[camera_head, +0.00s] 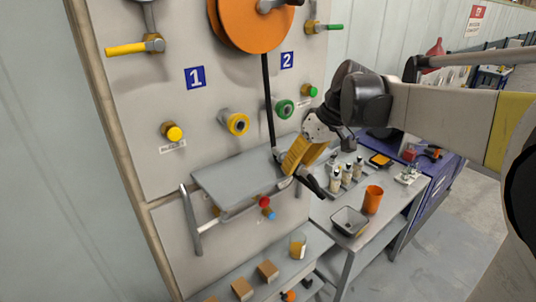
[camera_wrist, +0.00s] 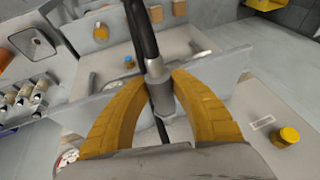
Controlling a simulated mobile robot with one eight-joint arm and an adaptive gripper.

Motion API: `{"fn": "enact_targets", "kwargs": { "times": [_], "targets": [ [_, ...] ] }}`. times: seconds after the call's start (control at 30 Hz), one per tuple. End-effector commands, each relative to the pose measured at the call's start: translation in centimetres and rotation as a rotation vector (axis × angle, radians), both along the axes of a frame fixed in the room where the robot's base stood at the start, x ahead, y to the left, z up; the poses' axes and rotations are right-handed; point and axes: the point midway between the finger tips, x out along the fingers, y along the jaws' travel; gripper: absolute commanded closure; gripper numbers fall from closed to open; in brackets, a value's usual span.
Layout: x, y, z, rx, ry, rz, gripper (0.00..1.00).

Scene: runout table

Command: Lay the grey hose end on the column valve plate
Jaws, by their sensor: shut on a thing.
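My gripper (camera_head: 288,170) is at the right end of a tilted grey plate (camera_head: 225,178) fixed to the wall panel. In the wrist view its yellow fingers (camera_wrist: 160,88) are shut on the grey hose end (camera_wrist: 157,70), a metal fitting on a black hose. The black hose (camera_head: 267,100) runs down from the orange reel (camera_head: 250,22) to my gripper. The hose end is held above the plate's surface or edge; contact cannot be told. No plate is clearly marked as the column valve plate.
Yellow (camera_head: 238,124) and green (camera_head: 285,109) couplings project from the panel (camera_head: 150,90). A side table (camera_head: 385,222) at right holds small bottles (camera_head: 346,177), an orange cup (camera_head: 373,199) and a grey bin (camera_head: 349,222). Blocks (camera_head: 268,270) sit on a low shelf.

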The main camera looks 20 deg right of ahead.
Motion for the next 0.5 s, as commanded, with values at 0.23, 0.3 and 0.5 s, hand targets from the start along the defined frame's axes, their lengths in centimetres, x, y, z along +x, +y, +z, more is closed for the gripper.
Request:
{"fn": "enact_targets", "kwargs": {
  "times": [0.23, 0.3, 0.5],
  "targets": [
    [1.6, 0.6, -0.3, 0.003, 0.001, 0.001, 1.0],
    [2.0, 0.7, -0.4, 0.003, 0.001, 0.0, 1.0],
    [3.3, 1.1, -0.6, 0.006, 0.002, 0.001, 1.0]
  ]
}}
